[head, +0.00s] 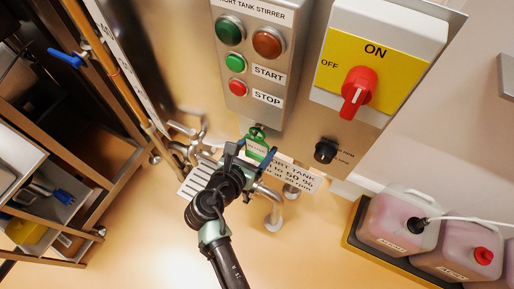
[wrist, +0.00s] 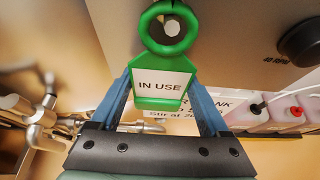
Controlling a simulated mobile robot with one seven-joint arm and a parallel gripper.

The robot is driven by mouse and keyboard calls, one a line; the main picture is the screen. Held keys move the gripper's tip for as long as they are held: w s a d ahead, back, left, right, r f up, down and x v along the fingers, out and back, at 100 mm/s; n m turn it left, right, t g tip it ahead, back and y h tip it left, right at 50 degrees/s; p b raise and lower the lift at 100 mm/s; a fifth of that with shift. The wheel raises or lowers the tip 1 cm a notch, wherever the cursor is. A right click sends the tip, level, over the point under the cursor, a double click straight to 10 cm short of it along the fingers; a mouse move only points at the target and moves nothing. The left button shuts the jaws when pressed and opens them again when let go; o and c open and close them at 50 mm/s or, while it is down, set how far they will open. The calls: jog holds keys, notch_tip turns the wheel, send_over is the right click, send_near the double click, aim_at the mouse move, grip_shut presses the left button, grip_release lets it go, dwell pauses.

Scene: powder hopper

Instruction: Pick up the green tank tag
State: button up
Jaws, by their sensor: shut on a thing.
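The green tank tag (head: 257,146) hangs just below the stirrer control box in the head view. In the wrist view the tag (wrist: 162,84) has a white label reading "IN USE" and a green ring (wrist: 168,48) at its top. A round metal peg end (wrist: 172,25) shows inside the ring, so the ring is around it. My gripper (head: 256,155) is at the tag; in the wrist view its two blue fingers (wrist: 161,88) are shut on the tag's sides, below the ring.
The stirrer control box (head: 255,50) with buttons is above the tag. A yellow panel with a red switch (head: 357,90) and a black knob (head: 326,151) are to the right. Metal pipes and valves (head: 192,143) are at left. Canisters (head: 395,222) stand at lower right.

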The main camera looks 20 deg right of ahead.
jog(key=shift+r, duration=0.1)
jog(key=shift+r, duration=0.45)
jog(key=s+a+r+b, duration=0.1)
jog(key=s+a+b, duration=0.3)
jog(key=s+a, duration=0.7)
jog(key=a, duration=0.3)
jog(key=shift+a+r+p, duration=0.1)
jog(key=shift+r+p, duration=0.3)
jog(key=shift+p, duration=0.2)
jog(key=shift+s, duration=0.1)
